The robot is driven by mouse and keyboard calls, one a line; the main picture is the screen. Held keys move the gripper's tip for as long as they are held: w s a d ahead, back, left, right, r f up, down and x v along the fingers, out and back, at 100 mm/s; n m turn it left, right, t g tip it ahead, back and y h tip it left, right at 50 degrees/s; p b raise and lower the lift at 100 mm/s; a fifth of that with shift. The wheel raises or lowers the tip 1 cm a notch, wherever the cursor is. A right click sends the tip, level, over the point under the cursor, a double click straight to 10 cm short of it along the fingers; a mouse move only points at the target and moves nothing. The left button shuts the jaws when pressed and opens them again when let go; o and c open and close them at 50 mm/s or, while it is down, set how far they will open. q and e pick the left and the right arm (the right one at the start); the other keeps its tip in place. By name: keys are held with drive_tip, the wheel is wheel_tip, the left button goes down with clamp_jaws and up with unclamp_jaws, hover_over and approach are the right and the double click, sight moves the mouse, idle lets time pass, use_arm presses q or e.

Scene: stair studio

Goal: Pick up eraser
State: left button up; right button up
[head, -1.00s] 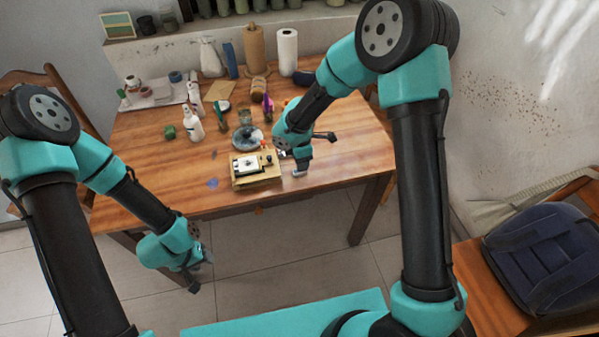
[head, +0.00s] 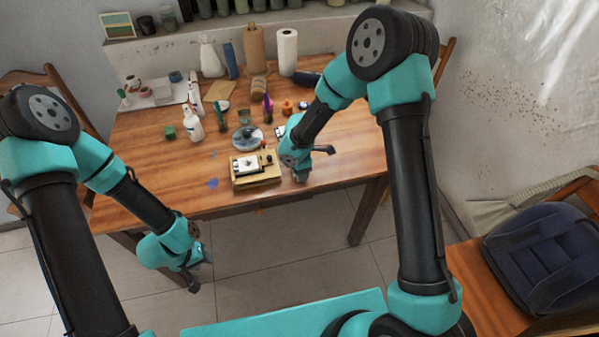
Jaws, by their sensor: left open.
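I cannot make out the eraser for certain in the head view. My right gripper (head: 301,176) points down at the table's front part, just right of a small wooden box-like stand (head: 257,180). Its fingertips are small and partly hidden by its own wrist, so whether it is open, shut or holding something does not show. My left gripper (head: 198,277) is open and empty, low in front of the table's front edge and over the floor.
The wooden table (head: 330,172) has free room at its front left and right. A clear round dish (head: 247,137), a white bottle (head: 193,125) and an orange jar (head: 287,107) stand behind the stand. Paper rolls stand at the back. A chair with a dark bag (head: 545,255) is at right.

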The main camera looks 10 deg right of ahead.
idle(0.3)
drive_tip(key=c, duration=1)
drive_tip(key=shift+r, duration=0.1)
drive_tip(key=shift+r, duration=1.6)
drive_tip(key=shift+s+a+r, duration=0.1)
drive_tip(key=shift+s+r, duration=0.05)
drive_tip(key=shift+s, duration=0.15)
drive_tip(key=s+a+r, duration=0.1)
drive_tip(key=s+a, duration=0.2)
drive_tip(key=s, duration=1.2)
drive_tip(key=shift+a+r, duration=0.2)
